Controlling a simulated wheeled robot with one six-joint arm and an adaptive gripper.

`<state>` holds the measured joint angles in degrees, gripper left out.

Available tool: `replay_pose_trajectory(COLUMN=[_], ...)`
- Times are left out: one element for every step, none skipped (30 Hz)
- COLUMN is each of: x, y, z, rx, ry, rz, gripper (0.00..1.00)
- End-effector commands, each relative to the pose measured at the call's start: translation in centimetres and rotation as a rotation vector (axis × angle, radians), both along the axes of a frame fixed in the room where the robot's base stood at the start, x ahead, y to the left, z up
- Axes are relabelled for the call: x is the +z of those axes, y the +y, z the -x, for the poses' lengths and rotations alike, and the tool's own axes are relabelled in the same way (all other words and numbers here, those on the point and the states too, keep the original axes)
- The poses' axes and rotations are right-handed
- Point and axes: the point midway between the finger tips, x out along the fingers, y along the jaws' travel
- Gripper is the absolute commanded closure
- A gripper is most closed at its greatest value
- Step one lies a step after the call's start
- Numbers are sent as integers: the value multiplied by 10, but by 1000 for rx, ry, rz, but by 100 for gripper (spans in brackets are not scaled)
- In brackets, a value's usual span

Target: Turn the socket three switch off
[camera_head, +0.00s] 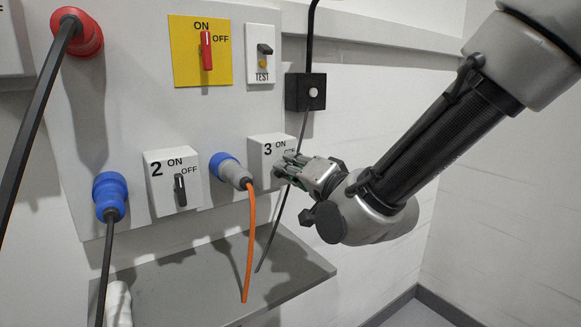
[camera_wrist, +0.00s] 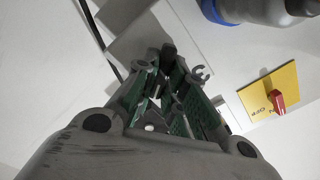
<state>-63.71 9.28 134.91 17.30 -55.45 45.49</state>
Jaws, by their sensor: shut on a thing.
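The socket three box (camera_head: 262,150) is a white box on the panel, marked 3, ON and OFF. My gripper (camera_head: 287,168) is at the right part of its front face, shut on the socket three switch. The fingers cover the switch, so its angle cannot be told; the OFF mark is partly covered too.
A blue plug (camera_head: 228,168) with an orange cable sits just left of box three. Socket two box (camera_head: 160,168) and a yellow plate (camera_head: 187,72) with a red switch are on the panel. A dark cable hangs behind my gripper; a grey shelf (camera_head: 200,285) is below.

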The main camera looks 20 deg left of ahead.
Motion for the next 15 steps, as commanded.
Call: replay_pose_trajectory(x=[0, 0, -1, -1, -1, -1, -1, -1, -1, -2, -2, -2, -2, -2, -2], y=[-1, -1, -1, -1, -1, -1, -1, -1, -1, -1, -1, -1, -1, -1, -1], z=[0, -1, -1, -1, -1, -1, -1, -1, -1, -1, -1, -1, -1, -1, -1], rx=[-1, -1, -1, -1, -2, -2, -2, -2, -2, -2, -2, -2, -2, -2, -2], ry=[32, 53, 82, 103, 124, 152, 173, 192, 219, 237, 256, 279, 296, 313, 332], rz=[-28, -46, -71, -89, -107, -131, -149, -166, -188, -204, -220, -240, -254, -268, -285], gripper=[100, 100, 100, 100, 100, 100, 100, 100, 100, 100, 100, 100, 100, 100, 100])
